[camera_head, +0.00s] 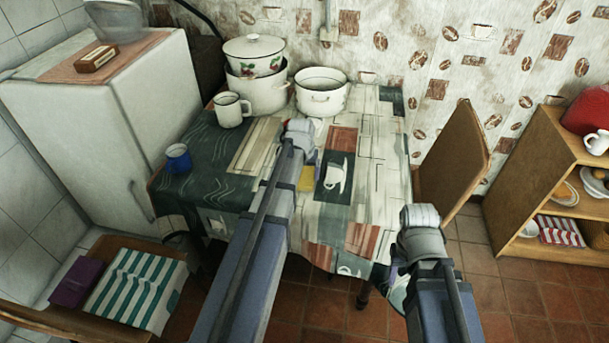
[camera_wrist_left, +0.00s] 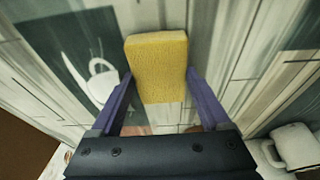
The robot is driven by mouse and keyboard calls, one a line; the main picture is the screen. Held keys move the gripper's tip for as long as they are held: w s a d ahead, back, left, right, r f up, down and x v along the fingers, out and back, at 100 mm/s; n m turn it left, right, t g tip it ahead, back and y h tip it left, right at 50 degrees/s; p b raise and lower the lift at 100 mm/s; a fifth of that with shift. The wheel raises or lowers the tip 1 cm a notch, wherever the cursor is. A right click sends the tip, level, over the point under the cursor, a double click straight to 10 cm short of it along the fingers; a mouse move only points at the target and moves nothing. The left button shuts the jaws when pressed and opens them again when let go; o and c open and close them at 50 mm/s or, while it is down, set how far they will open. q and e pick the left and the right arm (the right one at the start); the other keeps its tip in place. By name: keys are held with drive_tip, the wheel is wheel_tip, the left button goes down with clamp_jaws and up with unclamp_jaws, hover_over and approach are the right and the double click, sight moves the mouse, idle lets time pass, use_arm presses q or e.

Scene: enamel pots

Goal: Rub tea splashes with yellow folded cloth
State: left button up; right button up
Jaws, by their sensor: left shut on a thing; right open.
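The yellow folded cloth (camera_wrist_left: 157,65) is a thick block between the two purple fingers of my left gripper (camera_wrist_left: 158,80), which is shut on it. In the head view only a small yellow part of the cloth (camera_head: 306,179) shows beside my left arm, over the middle of the patterned tablecloth (camera_head: 373,130). I cannot tell whether the cloth touches the table. My right gripper (camera_head: 401,277) is open, at the table's front right edge and mostly hidden by its own arm. I cannot make out tea splashes among the printed cups and brown patches.
White enamel pots (camera_head: 322,92), one lidded (camera_head: 254,55), stand at the table's back. A white mug (camera_head: 229,110) and a blue mug (camera_head: 178,158) stand on the left. A chair (camera_head: 452,155) is at the right. The table's right half is clear.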

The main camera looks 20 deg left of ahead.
sight(307, 169)
use_arm(q)
drive_tip(key=shift+w+a+f, duration=0.1)
drive_tip(key=shift+w+a, duration=0.05)
drive_tip(key=shift+w, duration=0.6)
drive_tip(key=shift+w+a+f, duration=0.1)
drive_tip(key=shift+w+a, duration=0.05)
drive_tip(key=shift+w, duration=0.6)
drive_tip(key=shift+w+a+r, duration=0.1)
drive_tip(key=shift+w, duration=0.2)
drive_tip(key=shift+w+a, duration=0.2)
drive_tip(key=shift+w, duration=0.8)
drive_tip(key=shift+w+a, duration=0.2)
drive_tip(key=shift+w, duration=0.8)
drive_tip(key=shift+s, duration=0.1)
drive_tip(key=shift+s, duration=0.15)
drive_tip(key=shift+s+d, duration=0.25)
drive_tip(key=shift+s, duration=0.7)
drive_tip(key=shift+s+d, duration=0.2)
drive_tip(key=shift+s, duration=0.7)
